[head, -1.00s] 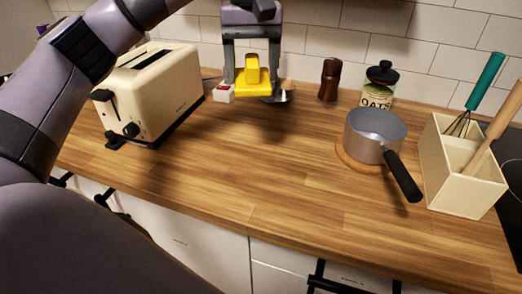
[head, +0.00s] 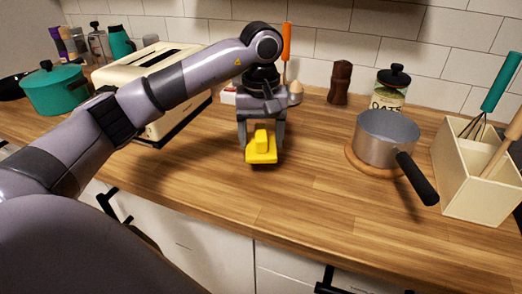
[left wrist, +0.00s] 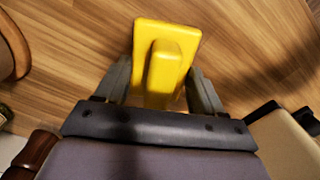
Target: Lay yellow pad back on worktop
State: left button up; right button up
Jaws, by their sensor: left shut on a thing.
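The yellow pad (head: 262,155) has a raised grip block on a flat rectangular base. My left gripper (head: 261,142) is shut on that block, with the base facing down toward the wooden worktop (head: 310,200). The pad is low, at or just above the wood; I cannot tell whether it touches. In the left wrist view the pad (left wrist: 165,60) sits between the two fingers (left wrist: 158,85), with bare wood around it. My right gripper is not in view.
A cream toaster (head: 150,75) stands left, partly behind my arm. A grey saucepan (head: 387,140) sits on a round board to the right, its handle pointing forward. A cream utensil box (head: 480,180) stands far right. The front middle of the worktop is clear.

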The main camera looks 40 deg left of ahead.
aim_at(261, 150)
pick_arm(q)
jog(key=shift+f, duration=2.05)
jog(key=shift+f, duration=0.2)
jog(key=o, duration=1)
jog(key=shift+r, duration=0.1)
jog(key=shift+r, duration=0.1)
notch_tip(261, 150, up, 12)
jog(key=shift+r, duration=0.1)
